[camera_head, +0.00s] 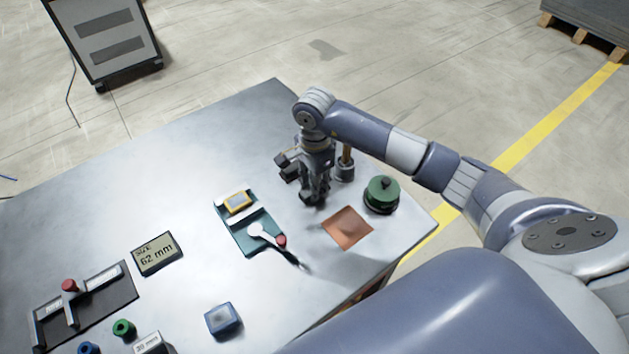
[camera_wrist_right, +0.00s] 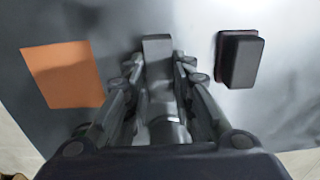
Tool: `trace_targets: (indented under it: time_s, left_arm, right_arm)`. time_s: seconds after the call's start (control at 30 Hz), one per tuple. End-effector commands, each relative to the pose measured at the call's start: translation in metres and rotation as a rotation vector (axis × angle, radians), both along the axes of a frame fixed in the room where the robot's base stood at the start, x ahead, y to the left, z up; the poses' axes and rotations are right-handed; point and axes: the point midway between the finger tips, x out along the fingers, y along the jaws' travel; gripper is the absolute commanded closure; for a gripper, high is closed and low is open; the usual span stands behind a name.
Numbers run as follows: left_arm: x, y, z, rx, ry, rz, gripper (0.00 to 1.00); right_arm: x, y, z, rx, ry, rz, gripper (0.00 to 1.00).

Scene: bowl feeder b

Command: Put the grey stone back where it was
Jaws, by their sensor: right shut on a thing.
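My right gripper (camera_head: 314,197) is low over the far right part of the table. The right wrist view shows it shut on a grey block (camera_wrist_right: 158,52), which looks like the grey stone. The block stands between the fingertips; I cannot tell whether it touches the table. A copper-orange square mat (camera_head: 348,229) lies bare, to the lower right of the gripper; it also shows at left in the wrist view (camera_wrist_right: 63,74). A dark block (camera_wrist_right: 240,58) sits on the other side of the gripper, apart from it. My left gripper is not in view.
A green round knobbed object (camera_head: 382,194) and a grey cup with a wooden handle (camera_head: 345,166) stand close by. A display (camera_head: 157,254), a blue box (camera_head: 223,319) and a black tray (camera_head: 115,296) are nearer left. The table's far left is clear.

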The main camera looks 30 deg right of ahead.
Motion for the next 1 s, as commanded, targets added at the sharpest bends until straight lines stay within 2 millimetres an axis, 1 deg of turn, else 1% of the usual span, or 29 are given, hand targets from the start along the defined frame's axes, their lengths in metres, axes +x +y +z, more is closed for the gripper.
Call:
trace_targets:
  time_s: [0.13,0.27,0.3,0.37,0.67,0.77,0.8,0.87,0.97,1.0]
  left_arm:
    - [0.000,-0.001,-0.001,-0.001,0.001,0.000,0.60]
    - [-0.001,-0.001,-0.006,-0.001,0.001,0.000,0.60]
    - [-0.001,-0.001,-0.004,-0.001,0.001,-0.001,0.60]
    - [-0.001,-0.001,-0.004,-0.001,0.001,0.000,0.60]
    - [0.000,-0.002,-0.004,-0.002,0.000,0.000,0.60]
    - [0.000,-0.002,0.000,-0.002,0.000,0.000,0.60]
    - [0.000,-0.002,0.002,-0.002,0.000,0.000,0.60]
    - [0.000,-0.002,-0.004,-0.002,-0.001,0.001,0.60]
    - [0.000,-0.002,-0.010,-0.002,-0.001,0.001,0.60]
    - [0.000,-0.002,-0.012,-0.002,-0.001,0.001,0.60]
  right_arm:
    - [0.001,0.000,0.000,0.000,-0.002,0.000,0.99]
    - [0.000,0.000,-0.004,0.000,-0.002,0.001,0.99]
    - [0.000,0.000,-0.003,0.000,-0.001,0.001,0.70]
    - [0.000,0.000,-0.003,0.000,-0.001,0.001,0.57]
    - [0.000,0.000,-0.002,0.000,-0.001,0.001,0.57]
    - [0.000,0.000,0.001,0.001,-0.001,0.000,0.57]
    - [0.000,0.000,0.003,0.001,-0.002,0.000,0.57]
    - [0.002,0.000,0.010,0.001,-0.007,0.002,0.57]
    - [0.002,0.000,0.028,-0.001,-0.009,0.002,0.57]
    - [0.003,0.000,0.037,0.000,-0.009,0.002,0.57]
